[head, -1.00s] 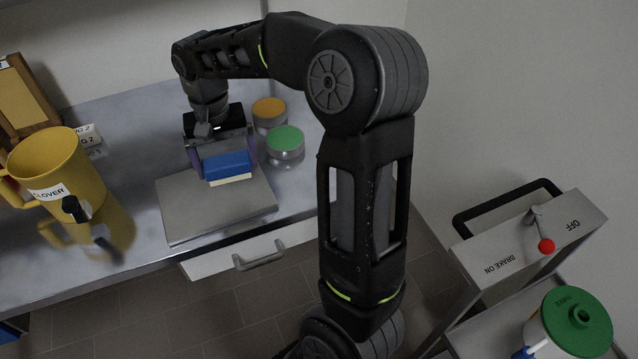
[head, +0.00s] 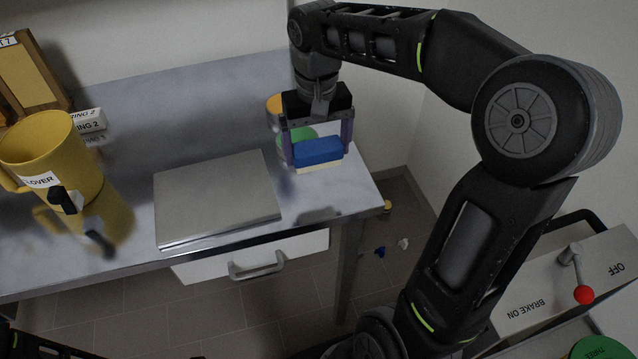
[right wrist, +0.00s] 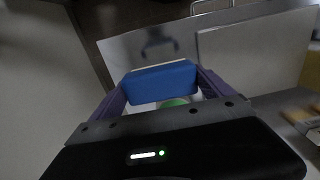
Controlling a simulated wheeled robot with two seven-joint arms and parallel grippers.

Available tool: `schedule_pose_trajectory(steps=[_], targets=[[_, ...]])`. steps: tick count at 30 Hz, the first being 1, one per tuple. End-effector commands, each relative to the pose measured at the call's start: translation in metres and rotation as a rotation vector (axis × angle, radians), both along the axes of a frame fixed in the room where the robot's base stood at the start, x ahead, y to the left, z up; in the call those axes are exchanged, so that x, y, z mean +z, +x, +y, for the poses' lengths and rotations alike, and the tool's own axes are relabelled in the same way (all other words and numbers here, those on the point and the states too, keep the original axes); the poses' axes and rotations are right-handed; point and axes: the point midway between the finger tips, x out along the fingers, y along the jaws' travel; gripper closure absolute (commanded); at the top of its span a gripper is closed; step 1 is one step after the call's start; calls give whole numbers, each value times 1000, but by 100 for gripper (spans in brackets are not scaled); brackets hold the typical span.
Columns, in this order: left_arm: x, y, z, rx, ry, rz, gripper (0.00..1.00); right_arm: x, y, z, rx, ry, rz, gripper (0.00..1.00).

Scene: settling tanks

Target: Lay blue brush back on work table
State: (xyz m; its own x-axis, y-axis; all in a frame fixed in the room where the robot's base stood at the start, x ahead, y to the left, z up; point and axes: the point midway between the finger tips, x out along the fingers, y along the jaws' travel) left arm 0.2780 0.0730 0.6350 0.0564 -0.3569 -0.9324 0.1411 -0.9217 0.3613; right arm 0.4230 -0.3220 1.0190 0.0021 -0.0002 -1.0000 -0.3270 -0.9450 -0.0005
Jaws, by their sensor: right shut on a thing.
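The blue brush (head: 318,151), a blue block with a pale underside, is between the fingers of my right gripper (head: 318,145). The gripper is shut on it, over the right end of the work table (head: 225,115). The brush also shows in the right wrist view (right wrist: 160,82) between the purple fingers. A dark shadow lies on the table below and in front of it, so the brush looks held above the top. My left gripper is not in view.
A grey flat plate (head: 215,195) lies left of the brush. Green (head: 296,138) and orange (head: 274,104) lidded jars stand behind the gripper, partly hidden. A yellow mug (head: 55,155) stands at left. Small items lie on the floor beyond the table's right edge.

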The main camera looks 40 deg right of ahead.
Motion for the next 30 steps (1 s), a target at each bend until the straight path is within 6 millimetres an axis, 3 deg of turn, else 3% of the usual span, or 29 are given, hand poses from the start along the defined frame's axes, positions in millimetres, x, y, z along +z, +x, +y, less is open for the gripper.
schedule_pose_trajectory(steps=[9, 20, 30], targets=[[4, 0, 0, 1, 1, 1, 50, -50, 0, 0, -1, 1, 3, 53], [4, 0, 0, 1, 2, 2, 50, -55, -1, 0, -1, 0, 2, 53], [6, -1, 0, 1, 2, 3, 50, -90, 0, 0, -1, 0, 1, 53]])
